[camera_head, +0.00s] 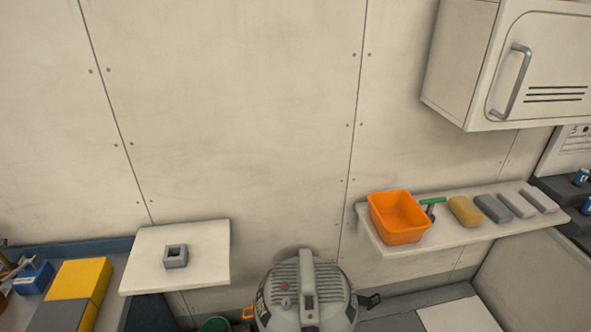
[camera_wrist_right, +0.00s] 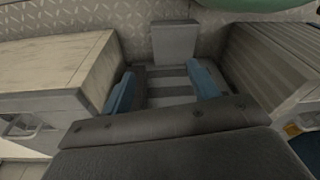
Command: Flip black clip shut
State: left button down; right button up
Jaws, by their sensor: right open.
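The black clip (camera_head: 370,301) is on the right side of a grey canister vacuum (camera_head: 305,290) at the bottom of the head view. It juts out to the right from the lid's edge and looks swung away from the body. An orange clip (camera_head: 248,312) is on the canister's left side. The canister's lower part is cut off by the frame. My right gripper (camera_wrist_right: 163,88) shows in the right wrist view with its two blue fingers apart and nothing between them. The black clip is not recognisable in that view. My left gripper is in neither view.
A shelf (camera_head: 450,238) at right holds an orange bin (camera_head: 398,217), a green-handled tool, a yellow sponge (camera_head: 464,211) and grey blocks. A small shelf (camera_head: 205,262) at left bears a grey square piece (camera_head: 176,256). A wall cabinet (camera_head: 470,60) overhangs at upper right.

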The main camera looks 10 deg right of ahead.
aim_at(363, 301)
jog(key=z, duration=0.95)
